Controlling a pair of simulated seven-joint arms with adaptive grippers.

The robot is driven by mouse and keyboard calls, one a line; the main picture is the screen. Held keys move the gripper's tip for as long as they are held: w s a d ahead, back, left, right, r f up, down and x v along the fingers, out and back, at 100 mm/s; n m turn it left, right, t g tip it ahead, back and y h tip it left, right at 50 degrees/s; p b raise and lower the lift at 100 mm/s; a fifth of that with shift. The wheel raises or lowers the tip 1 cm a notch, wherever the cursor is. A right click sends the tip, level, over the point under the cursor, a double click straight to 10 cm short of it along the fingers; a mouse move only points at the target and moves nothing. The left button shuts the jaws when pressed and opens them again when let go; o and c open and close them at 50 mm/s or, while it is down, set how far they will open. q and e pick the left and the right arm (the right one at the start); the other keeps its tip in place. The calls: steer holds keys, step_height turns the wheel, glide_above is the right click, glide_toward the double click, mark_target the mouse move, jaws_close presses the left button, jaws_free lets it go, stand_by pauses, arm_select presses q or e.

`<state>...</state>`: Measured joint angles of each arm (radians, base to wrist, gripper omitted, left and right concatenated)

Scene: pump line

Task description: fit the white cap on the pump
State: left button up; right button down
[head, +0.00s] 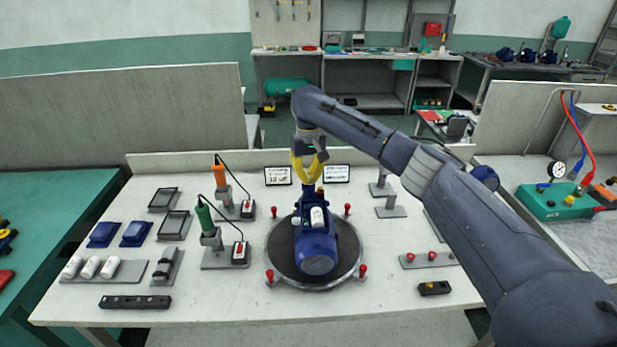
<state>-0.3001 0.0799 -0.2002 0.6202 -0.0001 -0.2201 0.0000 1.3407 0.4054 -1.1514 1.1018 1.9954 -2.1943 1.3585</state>
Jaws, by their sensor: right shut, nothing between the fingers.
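The blue pump (318,250) sits on a dark round plate (283,250) at the middle of the bench. A white cylindrical part (317,216), which looks like a white cap, is on top of the pump; I cannot tell how well it is seated. My right gripper (307,182), with yellow fingers, points down just behind and above the rear of the pump. It is shut and empty. Whether its tips touch the pump is unclear. My left gripper is out of view.
Red-topped posts (362,271) stand around the round plate. Green (205,216) and orange (219,174) handled tools stand to its left. Blue covers (104,234) and dark trays (173,225) lie farther left. My right arm spans the right side.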

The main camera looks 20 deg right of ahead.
steer(key=c, duration=2.2)
jaws_free()
steer(key=shift+f, duration=0.55)
steer(key=c, duration=1.5)
jaws_free()
steer(key=shift+r, duration=0.15)
steer(key=shift+r, duration=2.9)
step_height(320, 180, up, 12)
